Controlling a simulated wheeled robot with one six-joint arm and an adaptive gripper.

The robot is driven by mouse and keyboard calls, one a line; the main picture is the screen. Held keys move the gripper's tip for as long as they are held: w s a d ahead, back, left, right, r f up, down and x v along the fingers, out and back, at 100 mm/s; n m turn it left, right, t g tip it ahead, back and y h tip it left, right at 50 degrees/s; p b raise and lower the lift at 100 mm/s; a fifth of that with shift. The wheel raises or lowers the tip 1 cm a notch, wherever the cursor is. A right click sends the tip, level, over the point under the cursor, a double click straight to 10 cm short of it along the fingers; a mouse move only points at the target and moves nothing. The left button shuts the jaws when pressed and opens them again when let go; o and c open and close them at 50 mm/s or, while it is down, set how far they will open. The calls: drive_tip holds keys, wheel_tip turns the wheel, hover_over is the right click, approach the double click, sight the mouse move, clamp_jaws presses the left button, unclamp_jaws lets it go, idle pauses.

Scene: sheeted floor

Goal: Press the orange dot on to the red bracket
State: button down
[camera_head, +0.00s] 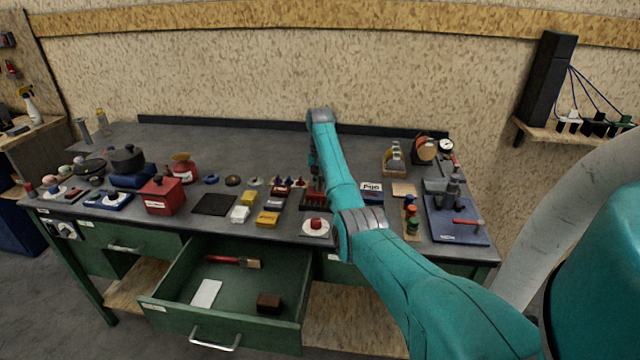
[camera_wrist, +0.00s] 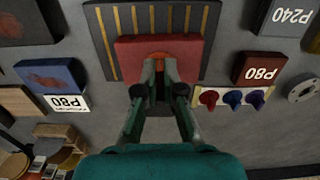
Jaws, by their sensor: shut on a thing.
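The red bracket (camera_wrist: 195,50) is a broad red block at the top middle of the wrist view. It lies over a dark board with yellow stripes (camera_wrist: 103,22). The orange dot (camera_wrist: 160,55) shows as a small orange patch between my fingertips, against the red bracket; most of it is hidden by the fingers. My gripper (camera_wrist: 159,64) is shut on the orange dot, and its tips overlap the bracket's near edge. I cannot tell whether the dot touches the bracket. In the head view my gripper (camera_head: 315,184) points down at the bench; the dot is hidden there.
Sanding blocks marked P80 (camera_wrist: 262,68) and P240 (camera_wrist: 287,17) lie to the right, near small red and blue pieces (camera_wrist: 232,97). A green drawer (camera_head: 205,325) stands open below the bench. A blue-based press (camera_head: 455,225) stands at the right.

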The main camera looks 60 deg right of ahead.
drive_tip(key=c, duration=1.2)
unclamp_jaws()
drive_tip(key=shift+r, duration=3.7)
